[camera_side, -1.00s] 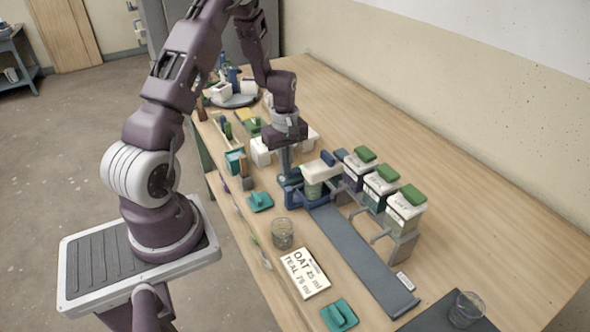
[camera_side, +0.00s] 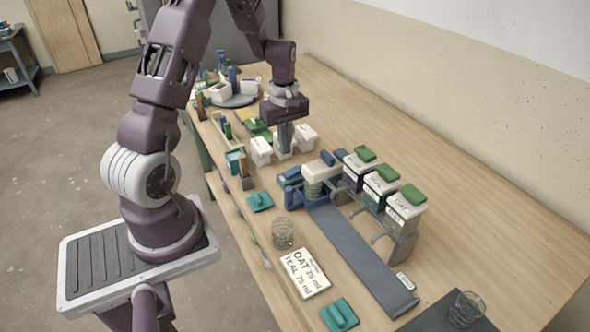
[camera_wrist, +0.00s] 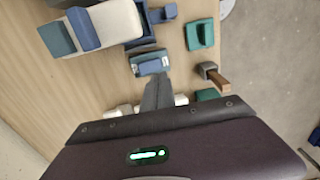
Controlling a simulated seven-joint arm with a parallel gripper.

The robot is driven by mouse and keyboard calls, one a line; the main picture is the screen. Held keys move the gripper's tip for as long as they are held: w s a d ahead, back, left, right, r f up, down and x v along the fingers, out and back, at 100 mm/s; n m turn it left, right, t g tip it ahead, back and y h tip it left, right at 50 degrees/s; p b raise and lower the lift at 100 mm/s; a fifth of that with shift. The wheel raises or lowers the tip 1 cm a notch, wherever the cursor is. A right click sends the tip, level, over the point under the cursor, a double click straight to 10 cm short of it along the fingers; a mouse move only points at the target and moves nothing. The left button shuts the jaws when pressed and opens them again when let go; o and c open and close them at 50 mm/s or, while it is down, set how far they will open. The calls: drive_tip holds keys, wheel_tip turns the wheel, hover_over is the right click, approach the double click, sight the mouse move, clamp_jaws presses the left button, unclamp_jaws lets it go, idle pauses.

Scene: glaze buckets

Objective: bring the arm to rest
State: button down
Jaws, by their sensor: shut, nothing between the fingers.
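My gripper (camera_side: 285,140) is shut and empty. In the side view its fingers point down in front of the white tubs, behind the blue clamp-like stand. In the wrist view the closed fingers (camera_wrist: 158,92) reach up from the dark gripper body, with the blue stand parts beyond them. My arm is bent over the table (camera_side: 480,190), with the gripper still above the work area. Whether the fingertips touch anything is hard to tell.
Labelled buckets with green lids (camera_side: 381,183) stand on a rack right of the blue stand (camera_side: 295,187). White tubs (camera_side: 261,151) stand close around the gripper. The table's right side is clear.

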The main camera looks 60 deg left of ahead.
drive_tip(key=s+d+r+m+t, duration=0.3)
drive_tip(key=d+r+m, duration=0.5)
drive_tip(key=d+r, duration=0.6)
drive_tip(key=s+d+r+m+t, duration=0.1)
drive_tip(key=s+d+r+m, duration=0.3)
drive_tip(key=s, duration=0.3)
drive_tip(key=s+d+r+m+t, duration=0.1)
drive_tip(key=s+d+r+m, duration=0.2)
drive_tip(key=s+d+m, duration=0.2)
drive_tip(key=s+m, duration=0.1)
drive_tip(key=s, duration=0.2)
drive_tip(key=shift+r+t, duration=0.3)
drive_tip(key=shift+r, duration=0.05)
drive_tip(key=c, duration=2.1)
unclamp_jaws()
drive_tip(key=shift+w, duration=0.1)
